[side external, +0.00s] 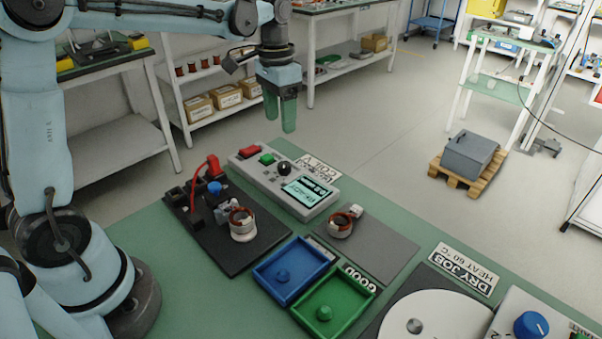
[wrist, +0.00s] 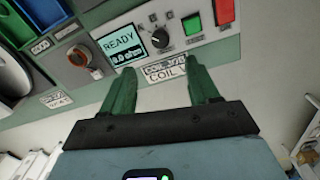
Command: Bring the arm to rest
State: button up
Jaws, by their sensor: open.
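My gripper (side external: 281,118) hangs with its green fingers pointing down, beyond the far edge of the green bench and above the floor. In the wrist view its two fingers (wrist: 155,80) stand well apart with nothing between them. The tester (side external: 291,188) on the bench shows READY on its screen; it also shows ahead of the fingers in the wrist view (wrist: 152,40). One copper-wound stator (side external: 242,228) sits on the black fixture (side external: 240,260). Another stator (side external: 340,227) sits on the grey mat (side external: 385,246); it also shows in the wrist view (wrist: 80,57).
A blue tray (side external: 266,288) and a green tray (side external: 350,310) stand at the bench front, apart from my gripper. A white disc (side external: 450,318) and a box with a blue knob (side external: 505,325) are at the right. Shelves (side external: 225,108) stand behind my gripper.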

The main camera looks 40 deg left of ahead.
jog(key=shift+r, duration=0.3)
jog(key=s+d+f+n+t, duration=0.1)
jog(key=s+d+t, duration=0.1)
jog(key=s, duration=0.4)
jog(key=s+d+n+t, duration=0.1)
jog(key=s+d+t, duration=0.1)
jog(key=s+t, duration=0.3)
jog(key=shift+s+d+f, duration=0.25)
jog(key=shift+s+f, duration=0.1)
jog(key=shift+s, duration=0.75)
